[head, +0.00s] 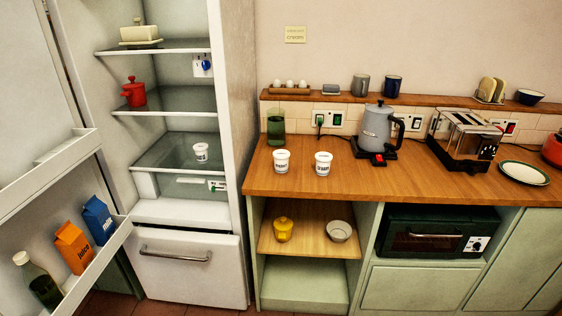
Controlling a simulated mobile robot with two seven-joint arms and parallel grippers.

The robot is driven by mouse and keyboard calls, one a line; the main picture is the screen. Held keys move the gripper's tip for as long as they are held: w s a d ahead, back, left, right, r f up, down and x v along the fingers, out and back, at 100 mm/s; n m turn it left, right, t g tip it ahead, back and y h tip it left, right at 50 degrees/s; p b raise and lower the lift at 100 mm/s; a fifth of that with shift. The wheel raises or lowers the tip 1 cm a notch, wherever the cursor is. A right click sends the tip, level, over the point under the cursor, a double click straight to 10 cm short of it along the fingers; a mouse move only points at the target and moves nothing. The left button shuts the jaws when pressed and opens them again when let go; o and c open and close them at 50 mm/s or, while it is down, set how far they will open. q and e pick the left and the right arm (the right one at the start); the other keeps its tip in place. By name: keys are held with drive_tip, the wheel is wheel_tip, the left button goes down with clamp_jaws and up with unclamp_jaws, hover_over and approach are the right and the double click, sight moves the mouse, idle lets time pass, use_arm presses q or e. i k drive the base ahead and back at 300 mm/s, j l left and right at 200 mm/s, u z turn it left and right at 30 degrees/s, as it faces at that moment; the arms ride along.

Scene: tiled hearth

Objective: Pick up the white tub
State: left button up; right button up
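Three white tubs with dark lettering are in the head view. One white tub (281,161) stands on the left of the wooden counter. A second white tub (323,163) stands just right of it, apart from it. A third white tub (201,152) stands on a low glass shelf inside the open fridge. The lettering is too small to read surely. Neither of my grippers shows in this view.
The fridge (232,120) stands open, its door (60,190) at the left holding cartons and a bottle. On the counter (400,183), a green glass (276,127), grey kettle (378,128), toaster (463,137) and plate (524,173) stand around. The counter front by the tubs is clear.

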sight(281, 157)
drive_tip(key=i+l, duration=0.75)
drive_tip(key=l, duration=0.2)
drive_tip(key=i+l+u, duration=0.1)
drive_tip(key=i+l, duration=0.65)
drive_tip(key=l, duration=0.2)
